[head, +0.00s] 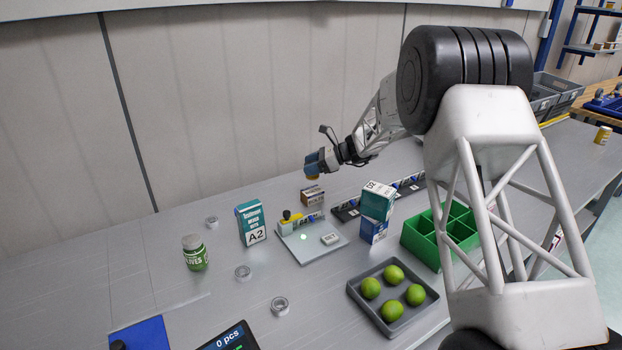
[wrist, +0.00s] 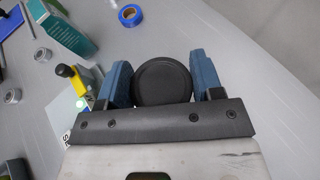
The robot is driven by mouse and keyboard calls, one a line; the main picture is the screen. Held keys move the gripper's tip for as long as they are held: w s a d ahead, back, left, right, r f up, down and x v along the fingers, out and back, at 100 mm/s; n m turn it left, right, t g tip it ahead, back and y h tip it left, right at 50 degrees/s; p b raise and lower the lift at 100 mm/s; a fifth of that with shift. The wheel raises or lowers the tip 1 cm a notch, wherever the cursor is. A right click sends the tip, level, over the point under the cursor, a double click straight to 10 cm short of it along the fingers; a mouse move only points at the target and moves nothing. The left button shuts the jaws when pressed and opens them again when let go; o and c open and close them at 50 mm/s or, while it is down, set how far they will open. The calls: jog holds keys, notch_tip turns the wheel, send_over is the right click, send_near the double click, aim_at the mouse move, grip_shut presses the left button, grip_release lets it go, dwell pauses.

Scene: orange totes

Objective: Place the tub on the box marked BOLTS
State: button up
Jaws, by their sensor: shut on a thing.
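My gripper (head: 314,166) is shut on the tub, its blue fingers on either side of it. In the wrist view the fingers (wrist: 162,84) flank the tub's round black lid (wrist: 163,80). In the head view a small orange-yellow part of the tub (head: 313,178) shows below the fingers. The small brown and white box (head: 313,194), which seems to be the one marked BOLTS, stands on the bench below the tub, with a gap between them. I cannot make out this box in the wrist view.
A teal A2 box (head: 251,222) stands to the left. A grey plate with a yellow device (head: 291,222) is in front of the brown box. Stacked boxes (head: 376,210), a green crate (head: 409,237) and a tray of limes (head: 354,288) are to the right. A blue ring (wrist: 130,15) lies behind.

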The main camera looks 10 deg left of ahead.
aim_at(312, 177)
jog(key=shift+f, duration=2.45)
jog(key=shift+f, duration=0.15)
jog(key=o, duration=1)
jog(key=shift+d+r, duration=0.1)
jog(key=shift+r, duration=0.1)
jog(key=v, duration=1.1)
jog(key=shift+w+d+r, duration=0.1)
jog(key=shift+d, duration=0.25)
